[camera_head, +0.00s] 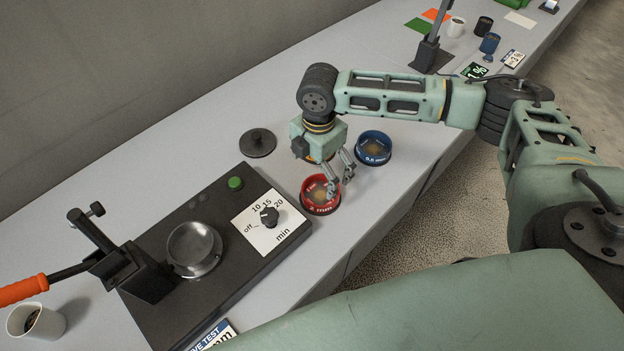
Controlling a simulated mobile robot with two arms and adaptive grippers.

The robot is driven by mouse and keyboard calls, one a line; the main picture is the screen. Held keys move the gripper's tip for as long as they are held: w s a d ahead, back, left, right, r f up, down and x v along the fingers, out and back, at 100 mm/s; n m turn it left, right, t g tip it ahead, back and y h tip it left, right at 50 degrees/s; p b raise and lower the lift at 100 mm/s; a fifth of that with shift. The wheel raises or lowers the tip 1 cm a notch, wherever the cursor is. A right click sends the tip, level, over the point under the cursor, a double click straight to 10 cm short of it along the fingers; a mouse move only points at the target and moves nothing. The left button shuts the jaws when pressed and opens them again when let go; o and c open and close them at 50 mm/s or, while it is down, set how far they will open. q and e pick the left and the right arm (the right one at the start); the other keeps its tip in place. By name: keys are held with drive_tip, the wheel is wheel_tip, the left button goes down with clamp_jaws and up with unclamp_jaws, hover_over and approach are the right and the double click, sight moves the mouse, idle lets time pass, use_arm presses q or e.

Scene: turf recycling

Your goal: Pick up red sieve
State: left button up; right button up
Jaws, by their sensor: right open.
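The red sieve (309,203) is a round red cup marked "2 mm" with a mesh bottom, standing on the grey bench beside the right edge of the black machine. My right gripper (335,187) is open and points down at the sieve, its fingertips at the sieve's right side and over its rim. The fingers cover part of the sieve's inside, and I cannot tell whether they touch it. My left gripper is not in view.
A blue sieve (374,148) stands close to the right of the gripper. A black lid (258,143) lies behind. The black machine (200,215) with a dial (268,216) and metal bowl (194,250) fills the front left. A white cup (36,322) stands at lower left.

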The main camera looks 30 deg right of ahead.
sight(320, 195)
drive_tip(key=shift+f, duration=0.45)
drive_tip(key=f, duration=0.1)
drive_tip(key=s+f+p, duration=0.1)
drive_tip(key=f, duration=0.1)
drive_tip(key=shift+s+d+f+p, duration=0.15)
drive_tip(key=shift+s+f+p, duration=0.15)
drive_tip(key=shift+p, duration=0.1)
wheel_tip(320, 195, down, 2)
drive_tip(key=shift+w+f, duration=0.15)
drive_tip(key=shift+f, duration=0.3)
drive_tip(key=shift+c, duration=1.4)
drive_tip(key=c, duration=1)
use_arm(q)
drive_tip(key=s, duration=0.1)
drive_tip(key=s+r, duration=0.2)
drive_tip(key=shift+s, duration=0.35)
